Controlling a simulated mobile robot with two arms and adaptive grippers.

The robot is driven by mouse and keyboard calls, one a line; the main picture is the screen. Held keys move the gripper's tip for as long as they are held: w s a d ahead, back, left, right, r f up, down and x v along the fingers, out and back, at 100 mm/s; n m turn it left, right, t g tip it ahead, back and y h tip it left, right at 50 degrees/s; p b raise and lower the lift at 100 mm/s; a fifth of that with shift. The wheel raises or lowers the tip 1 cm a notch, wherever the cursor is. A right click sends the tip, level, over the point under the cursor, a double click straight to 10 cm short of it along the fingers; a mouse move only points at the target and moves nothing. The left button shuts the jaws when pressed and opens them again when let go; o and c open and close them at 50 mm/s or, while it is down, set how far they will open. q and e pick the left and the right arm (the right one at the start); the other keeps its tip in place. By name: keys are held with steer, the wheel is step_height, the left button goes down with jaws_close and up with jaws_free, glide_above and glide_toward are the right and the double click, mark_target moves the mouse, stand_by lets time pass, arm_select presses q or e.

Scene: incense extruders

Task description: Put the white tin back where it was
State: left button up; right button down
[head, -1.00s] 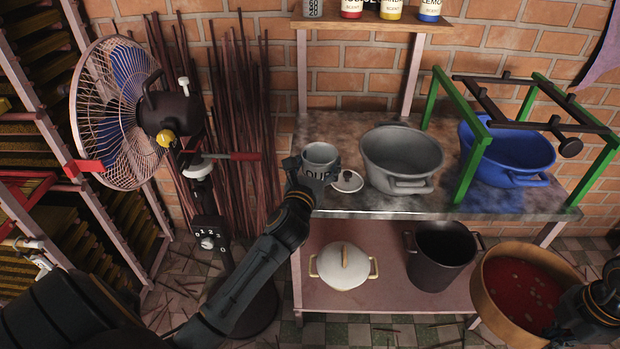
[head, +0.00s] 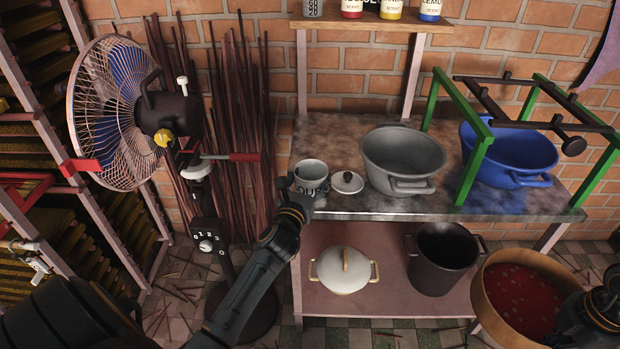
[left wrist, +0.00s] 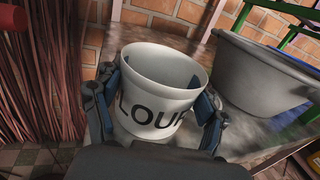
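The white tin (head: 312,172), with dark letters on its side, is at the left front end of the metal-topped table (head: 345,204). It is open at the top. It also fills the middle of the left wrist view (left wrist: 160,92), where I read "LOUR". My left gripper (head: 297,194) has its fingers on both sides of the tin, shut on it. I cannot tell whether the tin's base touches the tabletop. A round white lid with a dark knob (head: 347,182) lies just right of the tin. My right gripper (head: 598,312) is partly cut off at the right edge.
A grey tub (head: 402,160) and a blue tub (head: 508,155) under a green frame (head: 473,160) stand to the right. A white pot (head: 344,268) and dark pot (head: 442,262) are on the shelf below. A fan (head: 115,110) and sticks stand left. A round basin (head: 500,310) holds red contents.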

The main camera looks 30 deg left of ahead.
arm_select(q)
steer(key=o, duration=0.3)
steer(key=shift+r, duration=0.25)
steer(key=v, duration=1.2)
